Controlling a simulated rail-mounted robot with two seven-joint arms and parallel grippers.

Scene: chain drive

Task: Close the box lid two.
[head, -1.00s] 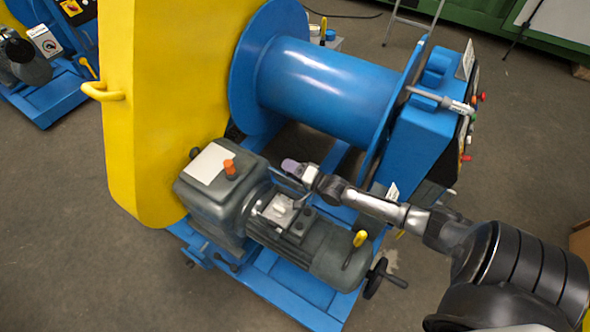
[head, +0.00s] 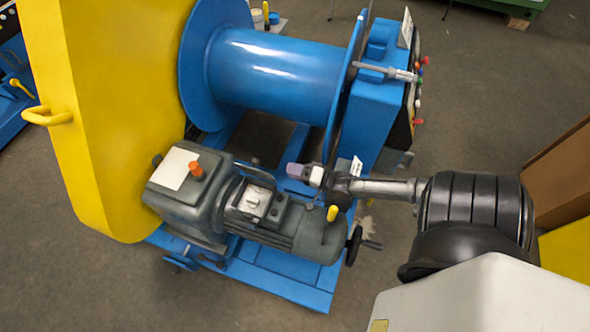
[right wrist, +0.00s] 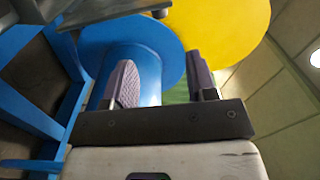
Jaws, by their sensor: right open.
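A dark grey motor (head: 300,235) sits on the blue machine base. On its top is a small box with a light grey lid (head: 255,201); I cannot tell for sure whether this is box lid two or how far it stands open. My right gripper (head: 292,170) is above and to the right of this box, apart from it, near the blue drum. In the right wrist view the two ridged fingers of this gripper (right wrist: 162,82) are spread with nothing between them. My left gripper is not in view.
A large yellow guard (head: 110,110) stands at the left, with a blue drum (head: 275,75) behind the motor. A handwheel (head: 354,245) and a yellow-handled lever (head: 332,213) are at the motor's right end. A brown box (head: 562,175) stands at far right.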

